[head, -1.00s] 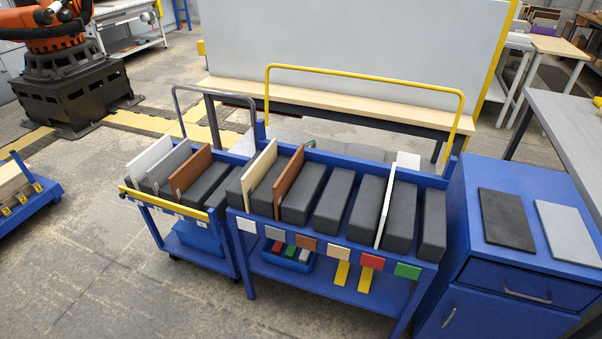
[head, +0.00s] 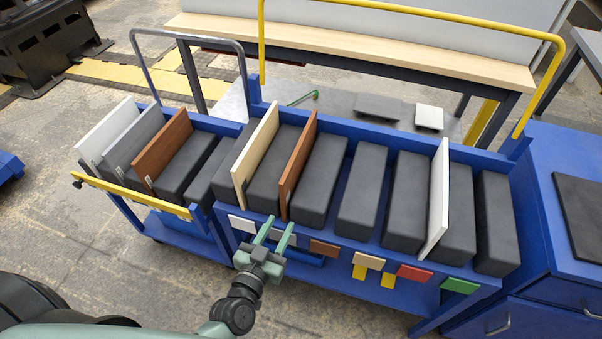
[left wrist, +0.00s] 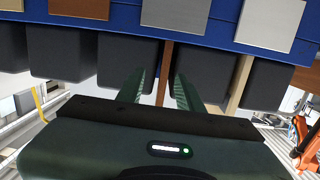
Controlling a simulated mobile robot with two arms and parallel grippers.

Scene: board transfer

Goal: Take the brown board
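One brown board (head: 298,165) stands upright in a slot between dark grey blocks on the larger blue cart (head: 330,262). Another brown board (head: 160,150) stands upright in the smaller blue cart on the left. My left gripper (head: 277,231) is open and empty, in front of the larger cart and just below the near edge of its brown board. In the left wrist view, the open fingers (left wrist: 160,88) point at this board's narrow edge (left wrist: 166,74), which appears between them; contact is not visible. My right gripper is not in view.
A cream board (head: 255,155) stands just left of the larger cart's brown board. A white board (head: 436,200) stands farther right. Coloured tags, including a brown one (head: 324,248), line the cart's front edge. A yellow hoop handle rises behind; a blue cabinet (head: 565,210) stands right.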

